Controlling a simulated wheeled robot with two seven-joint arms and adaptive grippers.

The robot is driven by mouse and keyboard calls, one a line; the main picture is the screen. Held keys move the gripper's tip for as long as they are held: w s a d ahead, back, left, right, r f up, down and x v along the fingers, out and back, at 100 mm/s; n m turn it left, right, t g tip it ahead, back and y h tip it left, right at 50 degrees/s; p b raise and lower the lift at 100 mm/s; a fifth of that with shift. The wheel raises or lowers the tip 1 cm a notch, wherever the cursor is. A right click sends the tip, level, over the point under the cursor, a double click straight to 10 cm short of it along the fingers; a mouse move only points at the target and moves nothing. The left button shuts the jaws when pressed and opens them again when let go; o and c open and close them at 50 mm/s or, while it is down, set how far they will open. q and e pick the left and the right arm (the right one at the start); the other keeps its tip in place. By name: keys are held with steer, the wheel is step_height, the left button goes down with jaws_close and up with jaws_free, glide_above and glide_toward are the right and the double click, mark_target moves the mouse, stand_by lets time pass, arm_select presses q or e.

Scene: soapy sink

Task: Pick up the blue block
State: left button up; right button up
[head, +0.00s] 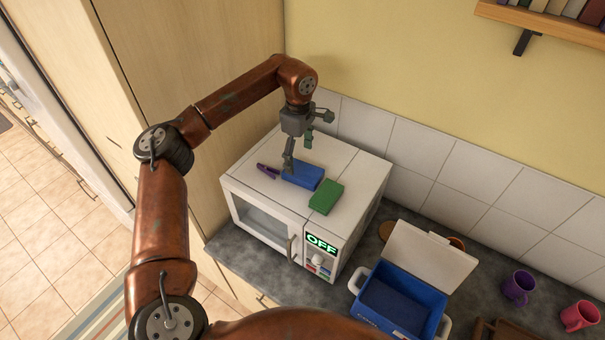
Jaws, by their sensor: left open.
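A blue block (303,174) lies on top of a white microwave (339,159). My left gripper (298,152) is open above the microwave top, over the far left part of the blue block. One finger hangs down in front of the block's far left end, and the other is further back to the right. I cannot tell whether the near finger touches the block. A green block (326,196) lies just in front and to the right of the blue block. My right gripper is out of view.
A small purple item (267,170) lies left of the blue block. An open blue box (402,301) stands on the dark counter right of the microwave. Purple (518,288) and red (579,315) mugs stand further right. A tall cabinet is close on the left.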

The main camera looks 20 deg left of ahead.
mark_target(303, 171)
arm_select(q)
steer(key=f, duration=0.1)
steer(key=f+p, duration=0.1)
steer(key=f, duration=0.1)
steer(key=d+f+p, duration=0.1)
steer(key=f, duration=0.1)
steer(key=shift+w+d, duration=0.1)
steer(key=shift+w, duration=0.2)
steer(key=shift+f, duration=0.4)
steer(key=shift+c, duration=0.3)
steer(key=c, duration=1.4)
